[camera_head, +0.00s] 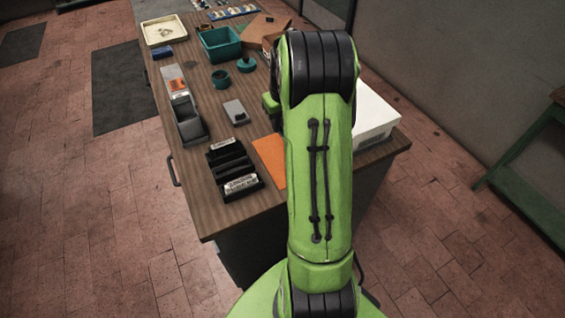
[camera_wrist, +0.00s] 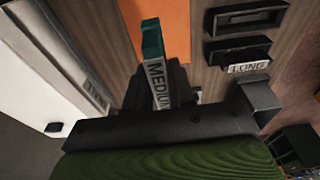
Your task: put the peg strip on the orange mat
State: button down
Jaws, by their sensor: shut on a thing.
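The orange mat (camera_head: 270,158) lies flat on the bench, partly hidden by my arm. It also shows at the top of the wrist view (camera_wrist: 162,22). A narrow strip (camera_wrist: 158,82) with a teal end and a white label reading MEDIUM, which looks like the peg strip, stands in my gripper (camera_wrist: 168,86). My gripper is shut on it. In the wrist view its teal end overlaps the mat's near edge; I cannot tell whether it touches the mat. My arm hides both gripper and strip in the head view.
A black slotted rack (camera_head: 233,166) with labels stands left of the mat; one label in the wrist view reads LONG (camera_wrist: 248,67). A white box (camera_head: 376,113) stands right. Left are a grey bin (camera_head: 192,129) and a grey block (camera_head: 236,112); a teal tray (camera_head: 220,44) is farther back.

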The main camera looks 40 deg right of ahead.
jog(key=shift+d+f, duration=0.1)
jog(key=shift+f, duration=0.65)
notch_tip(320, 180, down, 10)
jog(key=shift+r+b, duration=0.15)
jog(key=shift+b, duration=0.55)
jog(key=shift+f, duration=0.2)
jog(key=c, duration=1)
grip_release()
jog(key=shift+o, duration=0.2)
jog(key=shift+r, duration=0.1)
